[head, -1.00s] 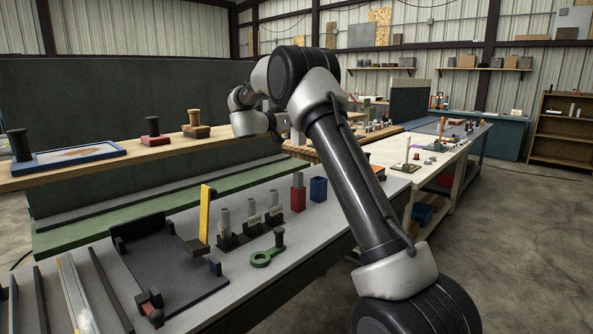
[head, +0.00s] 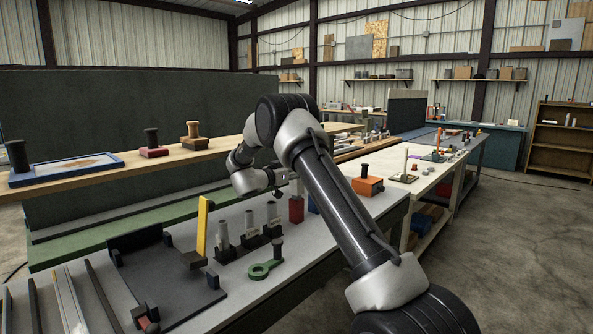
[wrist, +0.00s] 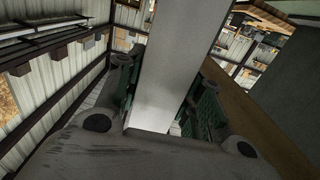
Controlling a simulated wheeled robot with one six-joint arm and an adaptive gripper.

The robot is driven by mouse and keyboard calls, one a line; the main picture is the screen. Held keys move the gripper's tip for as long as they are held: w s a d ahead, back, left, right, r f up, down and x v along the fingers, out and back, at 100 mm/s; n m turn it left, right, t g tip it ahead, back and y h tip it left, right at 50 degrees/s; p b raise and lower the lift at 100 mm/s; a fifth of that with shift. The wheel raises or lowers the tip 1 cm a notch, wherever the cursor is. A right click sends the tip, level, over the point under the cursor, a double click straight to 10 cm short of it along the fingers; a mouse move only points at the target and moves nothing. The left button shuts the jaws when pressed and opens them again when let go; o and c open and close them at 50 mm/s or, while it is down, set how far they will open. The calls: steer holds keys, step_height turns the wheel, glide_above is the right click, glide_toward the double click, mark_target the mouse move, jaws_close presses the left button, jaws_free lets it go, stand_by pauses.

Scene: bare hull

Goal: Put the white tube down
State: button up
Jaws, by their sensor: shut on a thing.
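The white tube (wrist: 172,60) fills the middle of the wrist view as a broad pale shaft. It runs from between my fingers up to the top of the picture. My gripper (wrist: 158,112) is shut on it, with a dark green finger pad on each side. In the head view my gripper (head: 280,184) is small and partly hidden by my own wrist. It is above the far part of the grey bench (head: 233,283), near a red block (head: 296,209). The tube is hard to make out there, and I cannot tell whether its lower end touches anything.
Several grey cylinders in dark holders (head: 250,240) stand on the bench, with a green ring-ended piece (head: 264,269) in front. A yellow upright bar (head: 203,228) stands left of them. An orange block with a black knob (head: 367,185) is right of my arm.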

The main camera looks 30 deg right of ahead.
steer(key=shift+f, duration=0.1)
steer(key=shift+f, duration=0.35)
steer(key=shift+f, duration=0.1)
steer(key=o, duration=1.1)
steer(key=shift+o, duration=0.2)
steer(key=shift+r, duration=0.2)
steer(key=v, duration=0.7)
steer(key=shift+a+r, duration=0.2)
steer(key=shift+r, duration=0.2)
